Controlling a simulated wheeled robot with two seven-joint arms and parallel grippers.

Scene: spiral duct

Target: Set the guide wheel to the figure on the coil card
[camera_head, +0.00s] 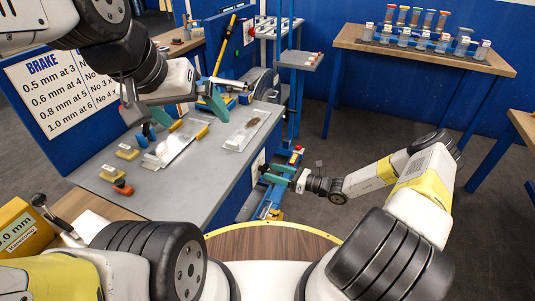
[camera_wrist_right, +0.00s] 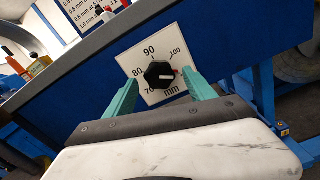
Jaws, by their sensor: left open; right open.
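The guide wheel is a black round knob (camera_wrist_right: 159,74) on a white dial plate (camera_wrist_right: 152,90) marked 70, 80, 90 and 100 mm. A small red mark shows at the knob's right side, below the 100. The plate also shows edge-on on the bench's side in the head view (camera_head: 257,168). My right gripper (camera_head: 279,174) is open in front of the dial; in the right wrist view its teal fingers (camera_wrist_right: 160,96) stand either side of the knob, contact unclear. My left gripper (camera_head: 187,110) is open above the bench.
The grey bench (camera_head: 180,190) carries metal sheets (camera_head: 175,143) and small yellow blocks. A brake sign (camera_head: 65,85), partly hidden by my left arm, stands behind. A yellow box (camera_head: 22,232) labelled with a mm size sits at left. A wooden table (camera_head: 440,52) holds several labelled containers.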

